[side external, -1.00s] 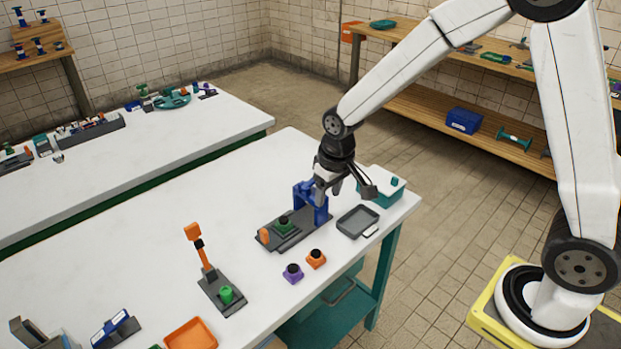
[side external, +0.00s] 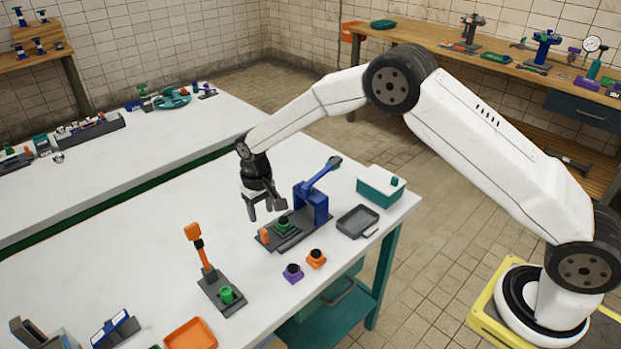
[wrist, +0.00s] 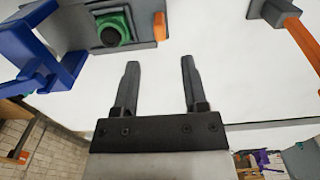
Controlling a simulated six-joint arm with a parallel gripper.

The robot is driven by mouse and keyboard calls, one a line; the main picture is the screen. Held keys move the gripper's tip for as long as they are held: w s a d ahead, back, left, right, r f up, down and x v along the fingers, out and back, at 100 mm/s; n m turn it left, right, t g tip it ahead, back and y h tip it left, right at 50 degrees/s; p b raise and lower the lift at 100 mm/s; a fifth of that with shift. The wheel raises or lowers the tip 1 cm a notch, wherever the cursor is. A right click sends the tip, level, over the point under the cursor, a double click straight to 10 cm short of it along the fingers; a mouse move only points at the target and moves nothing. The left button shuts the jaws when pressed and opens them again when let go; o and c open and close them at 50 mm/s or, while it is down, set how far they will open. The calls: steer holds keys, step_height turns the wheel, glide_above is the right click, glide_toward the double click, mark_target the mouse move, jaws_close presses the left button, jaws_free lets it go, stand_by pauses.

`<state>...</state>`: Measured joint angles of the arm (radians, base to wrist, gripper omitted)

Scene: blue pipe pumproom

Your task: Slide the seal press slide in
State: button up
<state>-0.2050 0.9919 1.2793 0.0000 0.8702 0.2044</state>
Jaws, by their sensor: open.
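The seal press (side external: 310,203) is a blue upright with a raised blue lever, standing on a long grey base. Its slide (side external: 283,231) carries a green part with a black top (side external: 284,224) and has an orange knob (side external: 265,236) at the left end. The green part sits out in front of the blue upright. The wrist view shows the green part (wrist: 112,28), the orange knob (wrist: 159,26) and part of the blue press (wrist: 40,55). My gripper (side external: 266,212) is open and empty, above the table behind the knob end. Its fingertips (wrist: 160,63) are apart from the knob.
A grey tray (side external: 346,225) and a teal-and-white box (side external: 381,186) stand right of the press. Purple (side external: 293,275) and orange (side external: 316,261) pieces lie in front. An orange-levered device (side external: 214,283) stands at front left. The table behind the press is clear.

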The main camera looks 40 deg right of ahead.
mark_target(263, 231)
steer(key=shift+f, duration=3.9)
jaws_close()
